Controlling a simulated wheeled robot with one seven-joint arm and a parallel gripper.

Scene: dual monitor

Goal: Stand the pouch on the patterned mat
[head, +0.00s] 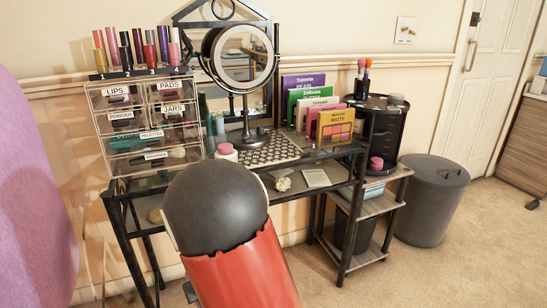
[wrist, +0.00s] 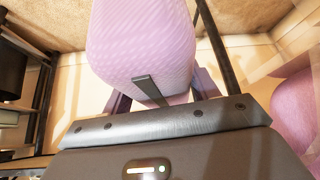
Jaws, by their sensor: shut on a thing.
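The pouch (wrist: 142,38) is a pale pink-lilac thing with a fine woven pattern, large in the wrist view. My gripper (wrist: 160,94) is shut on it, with a purple finger on each side of its near end. In the head view my dark and red arm hides the gripper, and I cannot make out the pouch there. The patterned mat (head: 268,150) is black and white and lies flat on the dark vanity table, in front of the mirror's base. The wrist view does not show the mat.
A round mirror (head: 245,58) stands at the mat's back edge. Clear drawers (head: 148,122) are left, colored palettes (head: 335,127) right. A pink-and-white jar (head: 227,152) is at the mat's left.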

